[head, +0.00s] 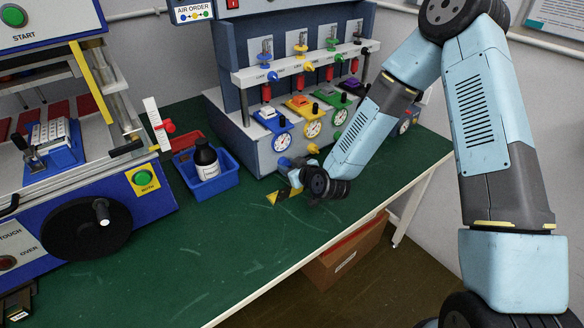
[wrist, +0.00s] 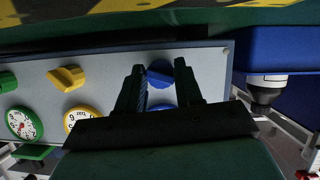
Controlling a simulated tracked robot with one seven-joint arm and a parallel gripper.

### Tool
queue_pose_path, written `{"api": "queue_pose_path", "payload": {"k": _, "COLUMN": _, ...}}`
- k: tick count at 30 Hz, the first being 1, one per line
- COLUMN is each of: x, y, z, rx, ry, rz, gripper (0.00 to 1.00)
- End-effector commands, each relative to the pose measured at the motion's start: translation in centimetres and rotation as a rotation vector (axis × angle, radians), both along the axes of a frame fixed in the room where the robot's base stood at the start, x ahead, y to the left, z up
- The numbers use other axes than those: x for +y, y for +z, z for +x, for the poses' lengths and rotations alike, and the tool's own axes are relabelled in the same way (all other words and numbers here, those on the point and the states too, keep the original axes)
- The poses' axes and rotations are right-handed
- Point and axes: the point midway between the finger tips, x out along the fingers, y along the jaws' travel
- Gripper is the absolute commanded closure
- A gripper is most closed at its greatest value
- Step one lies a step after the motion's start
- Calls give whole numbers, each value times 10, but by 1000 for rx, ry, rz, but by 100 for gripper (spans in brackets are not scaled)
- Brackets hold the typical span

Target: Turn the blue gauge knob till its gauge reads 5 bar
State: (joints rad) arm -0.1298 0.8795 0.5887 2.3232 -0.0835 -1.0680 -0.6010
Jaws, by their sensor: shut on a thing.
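The blue knob (wrist: 160,73) sits on the grey front panel in the wrist view, between the two dark fingers of my gripper (wrist: 161,70). My gripper is shut on it. The blue gauge (wrist: 161,106) beside the knob is mostly hidden by my gripper in the wrist view. In the head view the blue gauge (head: 282,142) shows a white dial on the panel's left, too small to read. There my gripper (head: 291,168) is at the panel's lower left, under that gauge, and the knob (head: 285,162) is partly covered.
Yellow (wrist: 67,77) and green (wrist: 6,81) knobs with their own gauges lie along the same panel. A blue tray (head: 218,181) with a black bottle (head: 206,160) stands left of the panel. The green table (head: 220,235) is clear in front.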

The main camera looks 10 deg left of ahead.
Motion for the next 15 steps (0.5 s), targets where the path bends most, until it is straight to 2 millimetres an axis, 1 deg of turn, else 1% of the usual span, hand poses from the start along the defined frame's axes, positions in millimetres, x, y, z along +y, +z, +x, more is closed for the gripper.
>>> {"api": "queue_pose_path", "payload": {"k": 1, "x": 1, "y": 0, "z": -1, "rx": 1, "ry": 2, "rz": 0, "gripper": 90}}
{"api": "queue_pose_path", "payload": {"k": 2, "x": 1, "y": 0, "z": -1, "rx": 1, "ry": 2, "rz": 0, "gripper": 93}}
{"api": "queue_pose_path", "payload": {"k": 3, "x": -16, "y": 0, "z": 1, "rx": 1, "ry": -6, "rz": -2, "gripper": 95}}
{"api": "queue_pose_path", "payload": {"k": 4, "x": -10, "y": 0, "z": 1, "rx": 1, "ry": -3, "rz": 0, "gripper": 95}}
{"api": "queue_pose_path", "payload": {"k": 6, "x": -5, "y": 0, "z": 1, "rx": 3, "ry": -2, "rz": 2, "gripper": 95}}
{"api": "queue_pose_path", "payload": {"k": 15, "x": -1, "y": 1, "z": 2, "rx": 74, "ry": -2, "rz": 66, "gripper": 95}}
